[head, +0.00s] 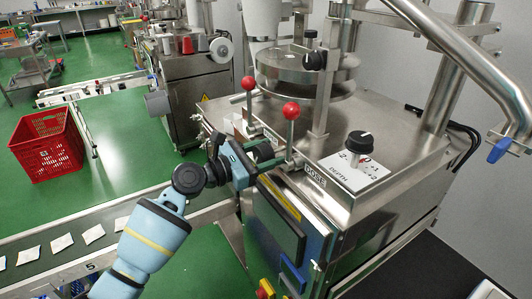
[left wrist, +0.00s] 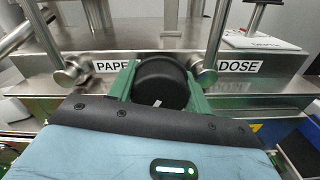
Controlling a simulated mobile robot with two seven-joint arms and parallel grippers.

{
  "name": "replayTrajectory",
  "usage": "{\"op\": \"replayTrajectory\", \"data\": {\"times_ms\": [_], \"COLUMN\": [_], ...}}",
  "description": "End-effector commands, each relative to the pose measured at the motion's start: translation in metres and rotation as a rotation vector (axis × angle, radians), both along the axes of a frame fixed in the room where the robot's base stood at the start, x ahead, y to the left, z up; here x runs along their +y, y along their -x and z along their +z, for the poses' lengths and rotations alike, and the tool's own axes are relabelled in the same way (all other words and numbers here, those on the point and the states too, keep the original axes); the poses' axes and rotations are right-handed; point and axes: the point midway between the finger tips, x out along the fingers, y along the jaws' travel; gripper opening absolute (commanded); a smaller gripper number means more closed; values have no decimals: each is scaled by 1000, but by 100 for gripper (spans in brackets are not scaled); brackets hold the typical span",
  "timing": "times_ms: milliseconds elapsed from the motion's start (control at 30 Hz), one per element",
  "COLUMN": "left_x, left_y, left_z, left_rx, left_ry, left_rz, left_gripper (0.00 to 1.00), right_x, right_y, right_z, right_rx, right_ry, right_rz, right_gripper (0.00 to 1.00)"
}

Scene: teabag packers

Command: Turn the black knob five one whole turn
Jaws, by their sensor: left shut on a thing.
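A black round knob (head: 263,150) sits on the front of the steel machine, between two levers with red balls. My left gripper (head: 258,163) is shut on this knob. In the left wrist view the knob (left wrist: 161,80) lies between the two green fingers, with a short white mark low on its face, tilted. No number shows on it. Another black knob (head: 360,139) stands on the white DEPTH dial plate on the machine's top; my gripper is apart from it. My right gripper is not in view.
The red-ball levers (head: 291,111) and (head: 249,84) stand close on both sides of my gripper. A conveyor (head: 110,217) with teabags runs at the left. A red crate (head: 46,145) stands on the green floor. A bent steel pipe (head: 465,60) rises at the right.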

Motion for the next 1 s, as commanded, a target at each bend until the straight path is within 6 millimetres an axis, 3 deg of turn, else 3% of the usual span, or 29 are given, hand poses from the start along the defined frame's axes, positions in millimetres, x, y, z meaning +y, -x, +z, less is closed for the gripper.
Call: {"op": "replayTrajectory", "data": {"times_ms": [767,800,867,1000], "left_x": [0,0,0,0], "left_y": [0,0,0,0], "left_z": [-1,-1,-1,0], "left_rx": [-101,-101,-100,-100], "left_ry": [-73,-73,-73,-73], "left_rz": [0,0,0,0], "left_gripper": [26,52,58,58], "right_x": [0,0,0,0], "right_y": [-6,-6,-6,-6], "right_z": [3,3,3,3], "right_rx": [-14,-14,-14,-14], "right_ry": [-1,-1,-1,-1], "right_rz": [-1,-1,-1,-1], "right_gripper": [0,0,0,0]}}
